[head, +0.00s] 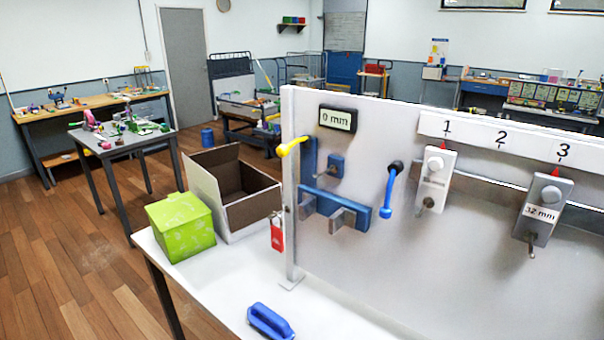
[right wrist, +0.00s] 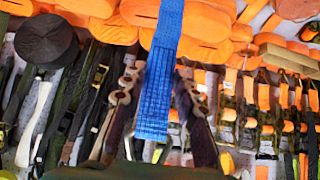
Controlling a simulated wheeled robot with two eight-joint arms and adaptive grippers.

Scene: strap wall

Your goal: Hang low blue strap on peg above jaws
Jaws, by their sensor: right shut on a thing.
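A blue woven strap (right wrist: 166,60) hangs down from the top edge of the right wrist view. Its lower end lies between the two dark fingers of my right gripper (right wrist: 158,92), which is shut on it. The strap's upper end is out of frame. I cannot make out a peg above the jaws. Neither gripper nor the blue strap shows in the head view, and my left gripper is in no view.
In the right wrist view, bundled orange straps (right wrist: 200,20) fill the top, with a dark round thing (right wrist: 45,40) at left. The head view shows an upright panel (head: 330,255) on a white table, a green box (head: 180,225), an open carton (head: 240,205) and a blue block (head: 270,321).

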